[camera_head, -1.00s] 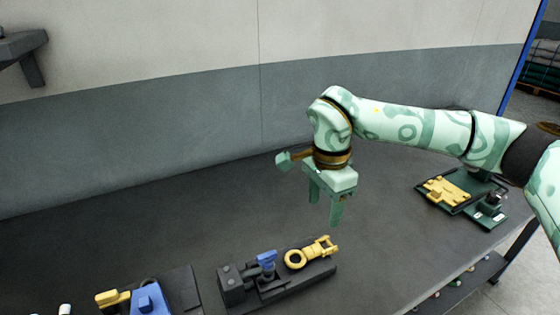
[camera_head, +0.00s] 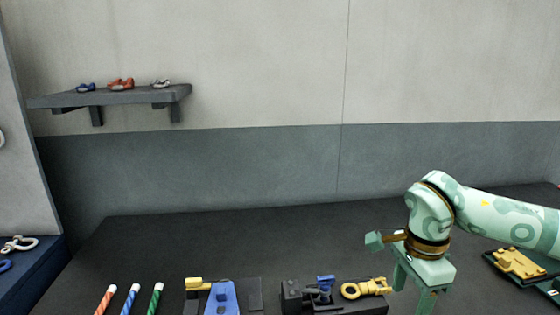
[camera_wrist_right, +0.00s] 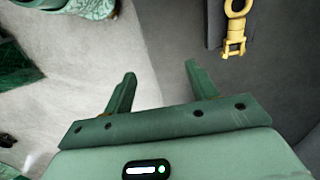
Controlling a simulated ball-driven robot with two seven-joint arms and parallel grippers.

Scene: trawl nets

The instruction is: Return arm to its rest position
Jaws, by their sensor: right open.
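My right arm comes in from the right in the head view, and its green gripper (camera_head: 418,284) hangs fingers down over the right part of the dark table (camera_head: 180,246). In the right wrist view the two fingers of the gripper (camera_wrist_right: 158,82) stand apart with nothing between them. A yellow shackle-like fitting (camera_head: 366,288) lies on a dark fixture just left of the gripper, apart from it; it also shows at the top of the right wrist view (camera_wrist_right: 236,28). My left gripper is in neither view.
A blue clamp (camera_head: 325,284) stands on the same fixture. Left of it are a blue block (camera_head: 222,298) with a yellow piece and several striped sticks (camera_head: 131,299). A yellow plate (camera_head: 520,263) lies on a green stand at right. A wall shelf (camera_head: 110,97) holds small shackles. The table's back is clear.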

